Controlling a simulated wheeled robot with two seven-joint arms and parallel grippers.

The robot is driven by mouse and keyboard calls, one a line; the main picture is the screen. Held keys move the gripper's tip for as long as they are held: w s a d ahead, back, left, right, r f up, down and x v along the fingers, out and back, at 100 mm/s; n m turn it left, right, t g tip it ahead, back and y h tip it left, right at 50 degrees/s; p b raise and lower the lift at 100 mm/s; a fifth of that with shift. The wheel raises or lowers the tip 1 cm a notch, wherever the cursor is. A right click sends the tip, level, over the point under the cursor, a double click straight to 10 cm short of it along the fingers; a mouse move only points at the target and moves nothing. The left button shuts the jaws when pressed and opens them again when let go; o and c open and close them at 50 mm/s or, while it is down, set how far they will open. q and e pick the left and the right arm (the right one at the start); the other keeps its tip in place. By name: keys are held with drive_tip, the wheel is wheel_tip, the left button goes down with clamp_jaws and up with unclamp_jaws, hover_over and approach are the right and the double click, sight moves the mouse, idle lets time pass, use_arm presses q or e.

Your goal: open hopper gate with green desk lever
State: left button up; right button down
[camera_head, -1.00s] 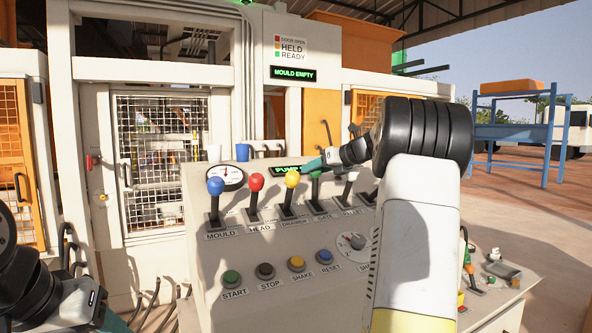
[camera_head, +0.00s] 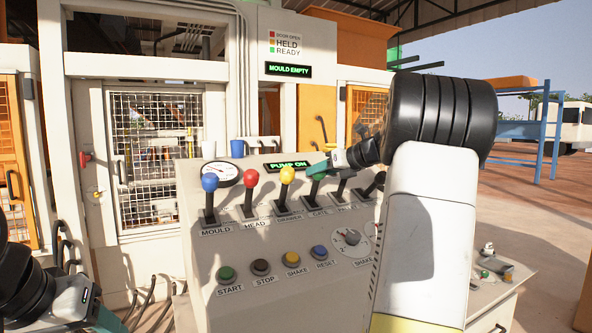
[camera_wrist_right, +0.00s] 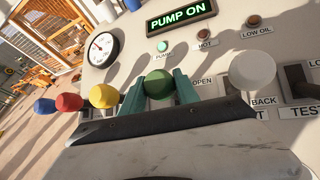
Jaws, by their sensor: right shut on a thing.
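The desk's green lever, labelled GATE, has a round green knob (camera_wrist_right: 158,84) that shows clearly in the right wrist view. My right gripper (camera_wrist_right: 159,88) has its two teal fingers on either side of that knob, shut on it. In the head view my right gripper (camera_head: 319,169) reaches in from the right over the lever and hides most of its knob. My left gripper (camera_head: 105,319) is at the lower left edge, mostly out of frame, with only a teal part showing. The hopper gate itself cannot be made out.
The blue (camera_head: 209,182), red (camera_head: 250,178) and yellow (camera_head: 287,175) levers stand left of the green one. A white-knobbed lever (camera_wrist_right: 252,70) stands close on its right. Push buttons (camera_head: 261,267) line the desk below. A display (camera_head: 288,166) reads PUMP ON.

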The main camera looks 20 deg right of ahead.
drive_tip(key=c, duration=0.9)
unclamp_jaws()
drive_tip(key=v, duration=0.7)
drive_tip(key=shift+s+d, duration=0.15)
drive_tip(key=shift+s, duration=0.2)
drive_tip(key=shift+r, duration=0.1)
